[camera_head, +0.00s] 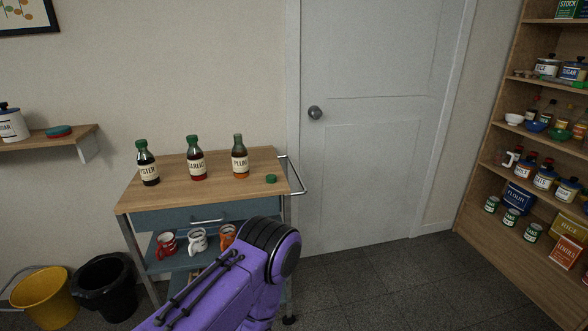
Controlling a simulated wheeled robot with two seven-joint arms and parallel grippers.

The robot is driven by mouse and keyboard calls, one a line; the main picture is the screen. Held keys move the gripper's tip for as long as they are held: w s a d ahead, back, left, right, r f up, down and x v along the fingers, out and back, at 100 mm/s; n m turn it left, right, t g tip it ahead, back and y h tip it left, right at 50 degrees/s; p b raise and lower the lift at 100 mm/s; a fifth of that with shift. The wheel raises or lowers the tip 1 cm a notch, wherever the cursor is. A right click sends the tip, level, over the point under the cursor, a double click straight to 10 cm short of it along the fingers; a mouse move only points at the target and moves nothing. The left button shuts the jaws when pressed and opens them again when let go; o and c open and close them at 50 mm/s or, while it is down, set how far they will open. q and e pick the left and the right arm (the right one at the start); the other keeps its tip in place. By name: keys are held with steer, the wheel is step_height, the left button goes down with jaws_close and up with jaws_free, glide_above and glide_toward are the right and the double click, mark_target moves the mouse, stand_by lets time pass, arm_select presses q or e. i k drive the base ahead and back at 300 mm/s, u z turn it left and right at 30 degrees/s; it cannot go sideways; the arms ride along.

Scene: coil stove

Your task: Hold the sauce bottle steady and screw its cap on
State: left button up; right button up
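Three sauce bottles stand upright in a row on the wooden top of a cart (225,166). The plum bottle (240,163) is the right one; its narrow neck shows no wide cap like the others. A small green cap (270,179) lies on the cart top to the right of the plum bottle, apart from it. The garlic bottle (196,160) in the middle and the oyster bottle (147,164) at the left wear green caps. Neither of my grippers is in view. Only a purple link of one of my arms shows in front of the cart.
The cart has a blue drawer (190,216) and a metal side handle (296,175). Mugs (198,240) stand on its lower shelf. A yellow bucket (46,298) and a black bin (104,287) are at left. A stocked shelf unit (485,190) stands far right; floor between is clear.

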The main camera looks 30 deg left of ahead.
mark_target(239, 152)
steer(key=u, duration=0.25)
steer(key=i, duration=1)
steer(key=u, duration=1.2)
steer(key=i, duration=0.75)
steer(key=u, duration=0.65)
